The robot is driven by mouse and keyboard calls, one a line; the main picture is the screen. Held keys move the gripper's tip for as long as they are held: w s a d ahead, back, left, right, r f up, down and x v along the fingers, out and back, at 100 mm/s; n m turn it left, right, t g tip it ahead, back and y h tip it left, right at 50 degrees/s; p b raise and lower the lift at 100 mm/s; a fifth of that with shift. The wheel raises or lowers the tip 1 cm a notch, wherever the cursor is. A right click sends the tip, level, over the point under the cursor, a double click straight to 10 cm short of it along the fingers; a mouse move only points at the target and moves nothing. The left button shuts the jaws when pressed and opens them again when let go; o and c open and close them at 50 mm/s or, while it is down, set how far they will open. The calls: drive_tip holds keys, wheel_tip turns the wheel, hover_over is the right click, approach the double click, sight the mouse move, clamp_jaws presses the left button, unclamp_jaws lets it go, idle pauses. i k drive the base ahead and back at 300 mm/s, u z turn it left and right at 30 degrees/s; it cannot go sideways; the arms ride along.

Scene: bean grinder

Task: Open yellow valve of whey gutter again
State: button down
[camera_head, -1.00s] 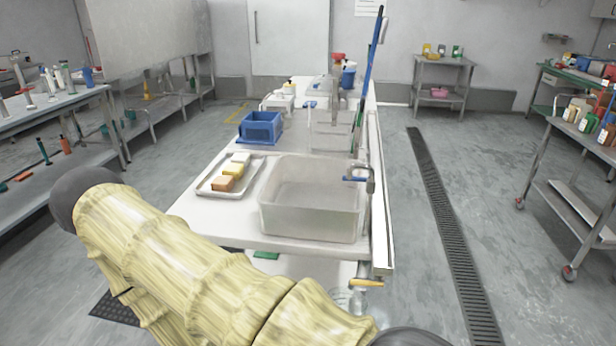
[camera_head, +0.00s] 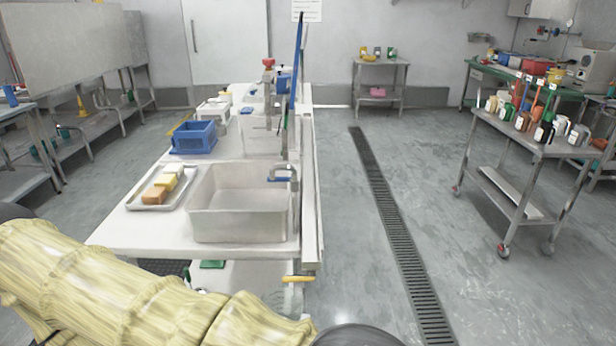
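The yellow valve handle (camera_head: 299,279) shows at the near right end of the white table, below the table top. It lies roughly level across the picture. The whey gutter (camera_head: 311,215) looks to be the pale channel along the table's right edge, ending just above the valve. My arm in its yellowish sleeve fills the lower left and reaches toward the bottom middle, just below the valve in the picture. My gripper is out of view, so its state and its distance to the valve are hidden.
A translucent tub (camera_head: 240,203) stands on the table (camera_head: 125,232), beside a tap with a blue lever (camera_head: 281,179). A tray of blocks (camera_head: 148,202) and a blue crate (camera_head: 195,137) are to the left. A floor drain (camera_head: 385,210) and open floor lie right; a loaded cart (camera_head: 530,148) stands farther right.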

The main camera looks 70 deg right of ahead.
sight(311, 278)
drive_tip(key=k, duration=0.65)
drive_tip(key=z, duration=1.05)
